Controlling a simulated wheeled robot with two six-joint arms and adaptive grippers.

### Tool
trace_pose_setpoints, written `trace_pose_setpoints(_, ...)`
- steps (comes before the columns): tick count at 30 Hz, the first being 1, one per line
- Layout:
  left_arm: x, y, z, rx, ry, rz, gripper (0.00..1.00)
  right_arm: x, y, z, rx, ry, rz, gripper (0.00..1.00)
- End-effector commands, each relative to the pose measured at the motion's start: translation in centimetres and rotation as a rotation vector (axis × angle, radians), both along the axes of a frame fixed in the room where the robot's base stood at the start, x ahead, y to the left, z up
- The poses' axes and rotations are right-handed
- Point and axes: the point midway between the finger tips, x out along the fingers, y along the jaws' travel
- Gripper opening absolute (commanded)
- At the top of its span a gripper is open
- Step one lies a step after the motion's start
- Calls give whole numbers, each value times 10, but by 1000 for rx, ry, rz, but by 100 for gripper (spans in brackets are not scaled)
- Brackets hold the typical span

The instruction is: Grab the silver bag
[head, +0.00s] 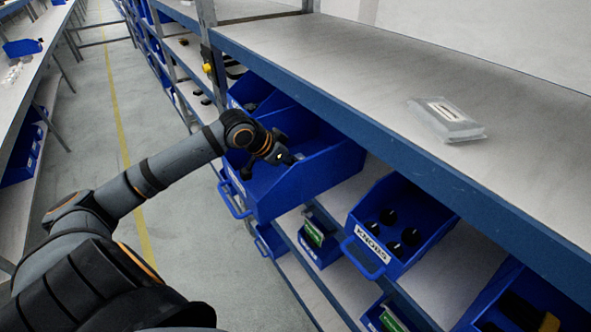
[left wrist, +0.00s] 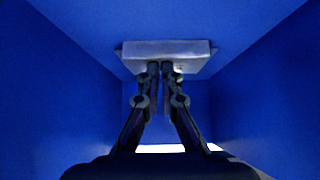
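A flat, silver-grey bag-like packet (head: 447,120) with a white label lies on the top shelf, right of the middle in the head view. My left gripper (head: 292,158) reaches down into a large blue bin, left of and below this packet and well apart from it. In the left wrist view my gripper's fingers (left wrist: 165,67) are close together. Their tips overlap the lower edge of a wide silver-grey object (left wrist: 165,48) between blue walls. I cannot tell whether they touch or pinch it. My right gripper is in neither view.
The large blue bin (head: 318,172) sits under the top shelf's blue front edge (head: 385,150). A smaller bin labelled KNOBS (head: 425,208) with several black knobs stands to its right. The top shelf (head: 345,58) is otherwise clear. The aisle floor (head: 185,235) is open.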

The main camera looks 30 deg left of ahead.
Motion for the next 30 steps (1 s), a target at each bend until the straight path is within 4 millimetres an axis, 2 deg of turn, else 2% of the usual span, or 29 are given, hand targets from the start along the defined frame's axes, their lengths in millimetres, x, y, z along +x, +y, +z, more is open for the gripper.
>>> trace_pose_setpoints(1,-7,3,-18,2,43,6,17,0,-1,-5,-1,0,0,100)
trace_pose_setpoints(19,-7,4,-12,16,41,2,99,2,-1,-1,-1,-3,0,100)
trace_pose_setpoints(30,-6,4,-9,17,35,1,100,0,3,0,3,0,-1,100)
